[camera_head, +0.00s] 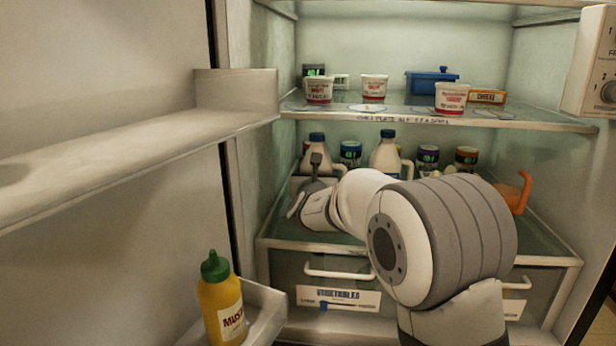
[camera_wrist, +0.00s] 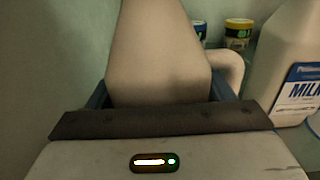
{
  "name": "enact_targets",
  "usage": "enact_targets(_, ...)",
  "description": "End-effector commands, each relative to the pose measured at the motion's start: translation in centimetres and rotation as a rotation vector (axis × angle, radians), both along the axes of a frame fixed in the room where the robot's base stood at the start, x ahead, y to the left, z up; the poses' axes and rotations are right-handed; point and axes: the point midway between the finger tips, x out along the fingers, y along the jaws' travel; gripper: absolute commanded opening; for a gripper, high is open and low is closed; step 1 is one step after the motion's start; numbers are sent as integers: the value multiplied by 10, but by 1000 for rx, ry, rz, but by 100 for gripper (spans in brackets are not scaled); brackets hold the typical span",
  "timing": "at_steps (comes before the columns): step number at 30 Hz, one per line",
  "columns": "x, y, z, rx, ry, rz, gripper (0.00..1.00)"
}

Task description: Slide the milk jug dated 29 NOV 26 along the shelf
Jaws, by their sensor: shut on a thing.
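A white milk jug with a blue cap (camera_head: 316,146) stands on the lower shelf (camera_head: 277,226) at the left, partly hidden by my gripper (camera_head: 314,178). In the wrist view the held jug (camera_wrist: 162,45) rises between the fingers of my gripper (camera_wrist: 161,96), with its handle to the right. A second milk jug with a blue cap (camera_head: 386,153) stands to the right. In the wrist view this second jug (camera_wrist: 297,55) is at the right edge and shows a blue and white MILK label. I cannot read a date on either jug.
Several jars, such as this one (camera_head: 350,153), stand behind and between the jugs. An orange-handled item (camera_head: 523,190) is at the shelf's right. The upper shelf (camera_head: 440,119) holds cups and a blue box (camera_head: 432,83). A mustard bottle (camera_head: 221,305) stands in the door.

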Motion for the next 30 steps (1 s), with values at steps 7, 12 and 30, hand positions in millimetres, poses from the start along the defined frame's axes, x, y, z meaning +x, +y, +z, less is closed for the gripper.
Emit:
enact_targets(7, -3, 2, -1, 0, 2, 2, 6)
enact_targets(12, -4, 3, -1, 0, 2, 4, 6)
enact_targets(30, -4, 5, 0, 0, 0, 7, 100)
